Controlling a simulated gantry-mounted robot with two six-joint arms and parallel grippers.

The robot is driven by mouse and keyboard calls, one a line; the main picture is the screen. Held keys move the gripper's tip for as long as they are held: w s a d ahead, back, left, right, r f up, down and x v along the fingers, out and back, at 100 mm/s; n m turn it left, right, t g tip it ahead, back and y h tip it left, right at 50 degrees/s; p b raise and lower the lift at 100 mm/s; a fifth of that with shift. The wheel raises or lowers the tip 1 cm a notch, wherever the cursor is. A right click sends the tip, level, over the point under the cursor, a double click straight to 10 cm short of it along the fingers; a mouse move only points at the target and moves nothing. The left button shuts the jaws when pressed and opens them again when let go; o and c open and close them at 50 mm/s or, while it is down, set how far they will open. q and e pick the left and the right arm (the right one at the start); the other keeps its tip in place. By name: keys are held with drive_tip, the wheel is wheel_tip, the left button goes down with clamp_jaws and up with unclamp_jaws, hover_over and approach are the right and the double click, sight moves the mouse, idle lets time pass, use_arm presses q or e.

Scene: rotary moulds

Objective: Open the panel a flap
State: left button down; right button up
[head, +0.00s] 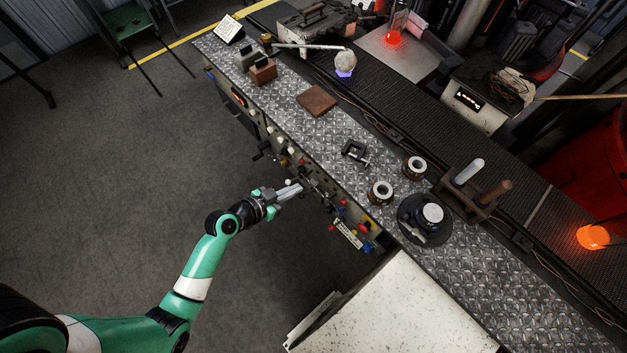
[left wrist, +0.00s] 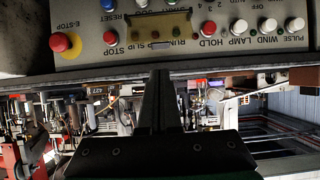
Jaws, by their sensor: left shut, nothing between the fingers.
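A control panel (left wrist: 225,32) with labelled buttons and knobs fills the top of the left wrist view. A yellowish, see-through rectangular flap (left wrist: 151,27) lies over several small coloured buttons in its middle. It appears closed, flat to the panel. In the head view, the flap cannot be made out among the small controls on the bench front. My left gripper (head: 300,186) is close to the bench front. Its fingers (left wrist: 161,76) are shut and empty, just below the flap in the left wrist view; I cannot tell if they touch the panel. My right gripper is out of view.
A red E-STOP knob (left wrist: 68,44) sits left of the flap, and a red HOLD button (left wrist: 208,28) right of it. White knobs (left wrist: 268,25) stand further right. The metal bench top (head: 440,275) carries tools and rings. Open floor (head: 120,180) lies left of the bench.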

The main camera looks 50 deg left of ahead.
sight(314, 183)
use_arm(q)
drive_tip(key=b+x, duration=0.2)
drive_tip(key=x, duration=0.7)
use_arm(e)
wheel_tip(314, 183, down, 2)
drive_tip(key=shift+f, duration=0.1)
